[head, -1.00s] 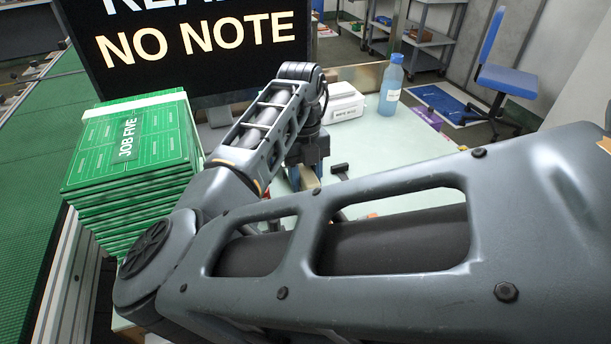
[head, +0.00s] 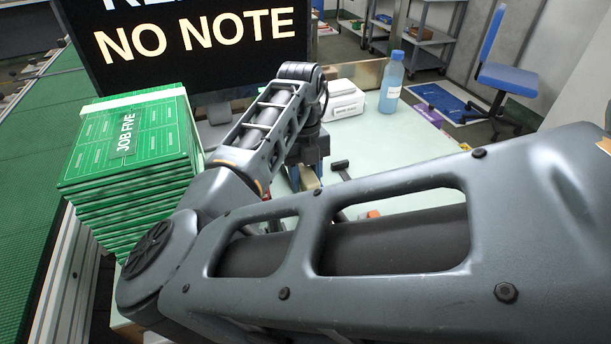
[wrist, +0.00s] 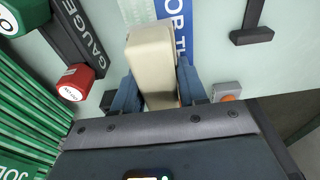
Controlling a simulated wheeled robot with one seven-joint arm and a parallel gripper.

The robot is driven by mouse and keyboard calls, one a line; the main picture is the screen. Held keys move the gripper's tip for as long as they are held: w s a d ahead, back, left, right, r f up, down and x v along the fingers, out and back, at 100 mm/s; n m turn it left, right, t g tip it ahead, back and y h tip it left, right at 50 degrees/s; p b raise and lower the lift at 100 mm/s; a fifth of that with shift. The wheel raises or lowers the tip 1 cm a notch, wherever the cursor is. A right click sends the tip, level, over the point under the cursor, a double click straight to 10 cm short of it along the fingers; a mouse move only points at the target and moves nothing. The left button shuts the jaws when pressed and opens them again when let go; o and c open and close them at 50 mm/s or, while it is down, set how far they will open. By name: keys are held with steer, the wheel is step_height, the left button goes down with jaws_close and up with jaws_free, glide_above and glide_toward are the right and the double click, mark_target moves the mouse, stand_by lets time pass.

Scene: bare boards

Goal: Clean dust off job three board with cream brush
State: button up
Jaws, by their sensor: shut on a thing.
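My gripper (wrist: 157,80) has its blue fingers closed on the cream brush (wrist: 152,50), a pale block in the middle of the wrist view. Its bristle side is not visible. Beyond the brush is a blue strip (wrist: 178,25) with white lettering, partly covered; I read only something like "OB T" or "OR T". I cannot tell whether the brush touches what lies under it. No dust can be made out. In the head view my arm hides most of the gripper and the work area.
A stack of green boards marked JOB FIVE (head: 125,135) stands left. A blue bottle (head: 391,85) and white box (head: 345,100) stand behind.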

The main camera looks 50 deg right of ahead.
steer(key=shift+w, duration=0.15)
stand_by(0.3)
steer(key=shift+w+d+b, duration=0.4)
steer(key=shift+w+d, duration=0.4)
steer(key=shift+w, duration=0.3)
steer(key=shift+s, duration=0.1)
steer(key=shift+s+a, duration=0.5)
steer(key=shift+s, duration=0.15)
steer(key=shift+p, duration=0.35)
steer(key=shift+r, duration=0.1)
steer(key=shift+s, duration=0.1)
steer(key=shift+s+a, duration=0.35)
steer(key=shift+s, duration=0.1)
